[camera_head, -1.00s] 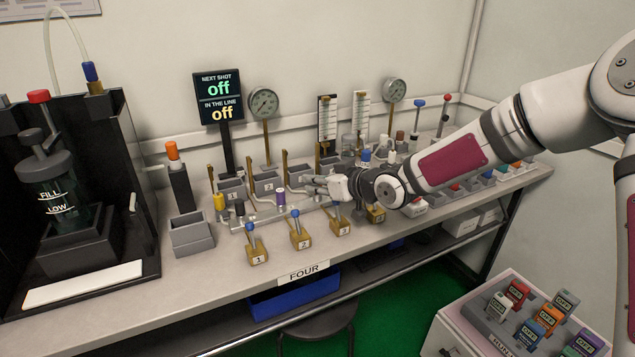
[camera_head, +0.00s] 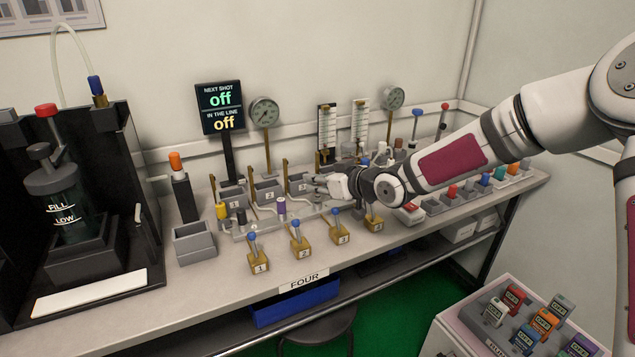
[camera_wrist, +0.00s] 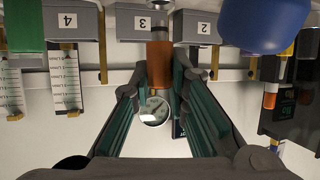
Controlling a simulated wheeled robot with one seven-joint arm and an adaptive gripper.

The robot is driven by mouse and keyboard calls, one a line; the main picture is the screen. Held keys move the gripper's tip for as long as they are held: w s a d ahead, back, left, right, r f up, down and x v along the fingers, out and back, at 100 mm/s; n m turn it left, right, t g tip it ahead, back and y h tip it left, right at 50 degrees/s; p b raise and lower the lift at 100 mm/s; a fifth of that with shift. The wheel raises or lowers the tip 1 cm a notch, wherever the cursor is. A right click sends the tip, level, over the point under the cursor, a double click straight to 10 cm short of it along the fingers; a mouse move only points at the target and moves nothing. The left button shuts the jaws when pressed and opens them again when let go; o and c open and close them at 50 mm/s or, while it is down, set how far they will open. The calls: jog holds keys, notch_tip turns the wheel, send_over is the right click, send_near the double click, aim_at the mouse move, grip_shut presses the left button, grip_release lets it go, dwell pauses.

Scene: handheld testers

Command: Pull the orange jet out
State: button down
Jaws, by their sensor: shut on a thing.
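The orange jet (camera_wrist: 160,62) is a short orange-brown cylinder in the wrist view, in front of the grey block marked 3. That view is upside down. My gripper (camera_wrist: 162,82) has one finger on each side of it and is shut on it. In the head view my gripper (camera_head: 318,184) is over the bench by the third grey block (camera_head: 300,187). The jet is hidden by the gripper there, so whether its end is still seated cannot be told.
Purple (camera_head: 281,207), black and yellow (camera_head: 221,210) pieces stand on a strip left of my gripper. Blue-knobbed valves (camera_head: 297,240) line the bench's front. Gauges and scale tubes (camera_head: 327,127) stand behind. A black cabinet (camera_head: 110,200) is at left.

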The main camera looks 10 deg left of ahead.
jog(key=shift+r+p, duration=1)
jog(key=shift+r, duration=0.2)
